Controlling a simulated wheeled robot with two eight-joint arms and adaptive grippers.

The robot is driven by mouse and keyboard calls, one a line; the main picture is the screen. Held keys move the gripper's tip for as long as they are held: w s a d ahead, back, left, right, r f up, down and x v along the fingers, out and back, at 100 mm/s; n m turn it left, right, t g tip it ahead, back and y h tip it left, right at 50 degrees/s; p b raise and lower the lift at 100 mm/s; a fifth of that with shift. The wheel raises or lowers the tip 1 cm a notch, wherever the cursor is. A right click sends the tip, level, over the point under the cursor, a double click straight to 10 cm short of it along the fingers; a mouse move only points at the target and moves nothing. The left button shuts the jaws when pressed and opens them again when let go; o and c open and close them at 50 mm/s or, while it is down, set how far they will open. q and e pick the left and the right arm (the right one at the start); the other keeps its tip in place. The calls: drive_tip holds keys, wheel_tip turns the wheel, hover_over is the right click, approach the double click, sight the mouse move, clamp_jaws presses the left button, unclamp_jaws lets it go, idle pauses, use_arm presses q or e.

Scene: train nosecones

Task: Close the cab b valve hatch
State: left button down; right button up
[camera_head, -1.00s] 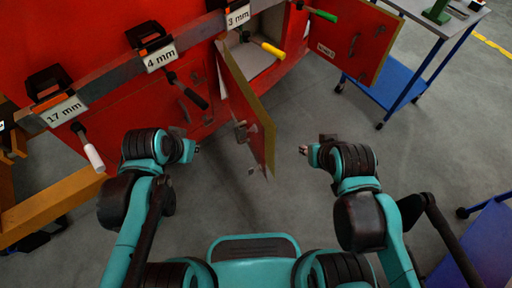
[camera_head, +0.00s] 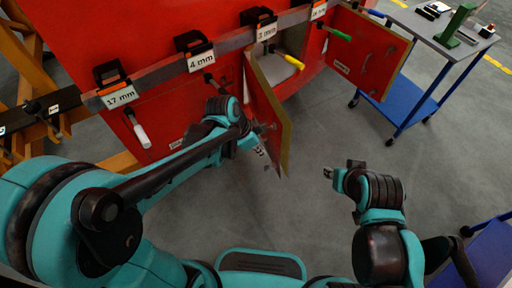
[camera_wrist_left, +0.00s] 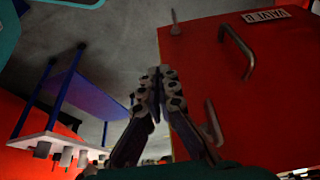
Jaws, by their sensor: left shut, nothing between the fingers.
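The middle hatch door (camera_head: 258,100) is red with a pale edge and stands swung out from the red cab front, leaving its compartment (camera_head: 285,62) open. My left gripper (camera_head: 264,152) is at the left side of this door near its lower part; contact cannot be told. In the left wrist view its fingers (camera_wrist_left: 160,75) are shut and empty, beside a red door panel (camera_wrist_left: 245,85) with a metal handle (camera_wrist_left: 236,50) and a partly readable label (camera_wrist_left: 265,15). My right gripper (camera_head: 328,172) hangs in free space right of the door; its jaws are too small to judge.
Another red hatch door (camera_head: 365,55) stands open at the right. A blue cart (camera_head: 415,95) is beyond it. Grey floor (camera_head: 320,225) is clear between my arms.

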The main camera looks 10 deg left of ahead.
use_arm(q)
drive_tip(key=shift+w+d+f+b, duration=0.3)
drive_tip(key=shift+w+d+f, duration=0.1)
drive_tip(key=shift+d, duration=0.35)
drive_tip(key=shift+w+d+f+b, duration=0.25)
drive_tip(key=shift+w+d+f, duration=0.15)
drive_tip(key=shift+d, duration=0.3)
drive_tip(key=shift+w+d+f+b, duration=0.3)
drive_tip(key=shift+w+d+f, duration=0.1)
drive_tip(key=shift+d, duration=0.35)
drive_tip(key=shift+d, duration=0.1)
